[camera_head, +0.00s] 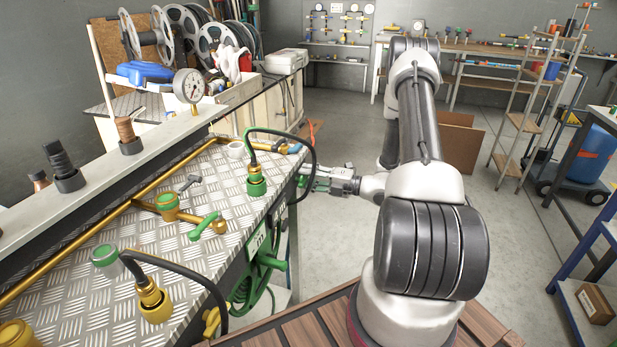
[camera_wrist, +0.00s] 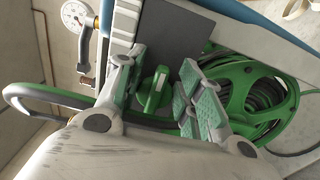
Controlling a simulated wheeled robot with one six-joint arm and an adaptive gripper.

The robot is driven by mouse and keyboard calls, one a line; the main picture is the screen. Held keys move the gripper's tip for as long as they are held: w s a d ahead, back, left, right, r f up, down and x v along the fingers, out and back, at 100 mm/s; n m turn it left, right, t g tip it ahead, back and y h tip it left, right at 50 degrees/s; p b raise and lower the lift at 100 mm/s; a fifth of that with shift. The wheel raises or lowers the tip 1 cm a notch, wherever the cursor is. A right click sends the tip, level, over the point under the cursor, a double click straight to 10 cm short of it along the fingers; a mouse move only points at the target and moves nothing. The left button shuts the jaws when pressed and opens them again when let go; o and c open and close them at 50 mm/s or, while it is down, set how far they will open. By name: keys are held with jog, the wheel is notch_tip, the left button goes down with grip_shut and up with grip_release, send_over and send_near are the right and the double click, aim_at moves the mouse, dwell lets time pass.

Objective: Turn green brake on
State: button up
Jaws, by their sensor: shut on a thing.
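In the wrist view the green brake (camera_wrist: 153,92) is a green knob in front of a dark grey panel. The exact contact is partly hidden by the fingers. A green hose reel (camera_wrist: 262,100) with coiled dark hose is just to the right. In the head view my gripper (camera_head: 312,179) is at the right edge of the metal bench, and I cannot make out the knob there. A green reel (camera_head: 262,262) shows below the bench edge.
The tread-plate bench (camera_head: 120,270) carries brass pipes, a green-handled valve (camera_head: 205,226) and a black hose (camera_head: 312,150) looping near my gripper. A pressure gauge (camera_head: 190,86) stands behind. Open floor (camera_head: 330,235) lies right of the bench. A ladder-like shelf (camera_head: 525,120) is farther right.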

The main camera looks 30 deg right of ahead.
jog(key=shift+f, duration=0.1)
dwell(0.3)
jog(key=o, duration=1)
jog(key=shift+d, duration=0.1)
jog(key=v, duration=1.2)
jog(key=shift+s, duration=0.1)
